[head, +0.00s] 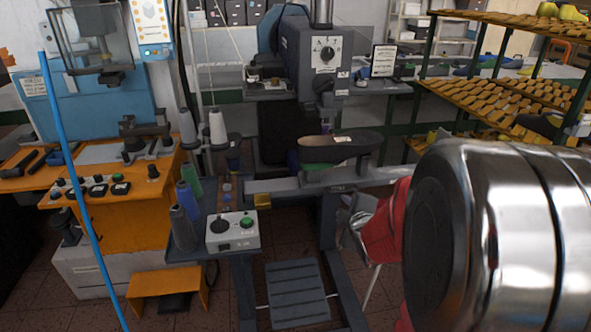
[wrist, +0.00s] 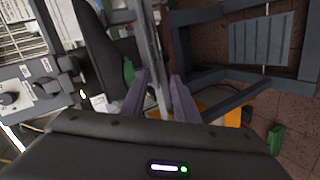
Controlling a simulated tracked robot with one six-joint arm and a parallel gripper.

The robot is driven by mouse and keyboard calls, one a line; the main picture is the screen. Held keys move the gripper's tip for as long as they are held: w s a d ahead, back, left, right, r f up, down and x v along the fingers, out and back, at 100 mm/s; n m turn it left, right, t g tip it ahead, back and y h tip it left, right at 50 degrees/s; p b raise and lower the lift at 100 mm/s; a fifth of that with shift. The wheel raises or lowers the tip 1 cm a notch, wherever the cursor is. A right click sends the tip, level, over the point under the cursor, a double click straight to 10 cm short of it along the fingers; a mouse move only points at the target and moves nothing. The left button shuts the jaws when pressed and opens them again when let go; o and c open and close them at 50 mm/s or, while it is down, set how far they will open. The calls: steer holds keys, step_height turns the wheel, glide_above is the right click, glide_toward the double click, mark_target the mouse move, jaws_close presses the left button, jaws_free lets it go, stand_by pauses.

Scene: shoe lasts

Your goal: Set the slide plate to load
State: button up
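The machine (head: 318,58) with a round dial stands in the middle of the head view. I cannot tell for certain which part is the slide plate. In the wrist view, my gripper's two purple fingers (wrist: 159,92) are apart, with a grey bar (wrist: 150,60) visible between or beyond them. Contact cannot be told. In the head view, my chrome arm hides part of the right side.
A control box (head: 234,231) with a black and a green button stands left of the rail, near thread cones (head: 183,228). A ribbed treadle (head: 297,290) lies on the floor. Racks of lasts (head: 510,95) stand at right. A blue pole (head: 75,180) crosses the left.

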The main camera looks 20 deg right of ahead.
steer(key=s+d+f+n+t, duration=0.1)
steer(key=d+f+n+t, duration=0.2)
steer(key=d, duration=0.3)
steer(key=shift+f+n, duration=0.75)
steer(key=shift+n, duration=0.15)
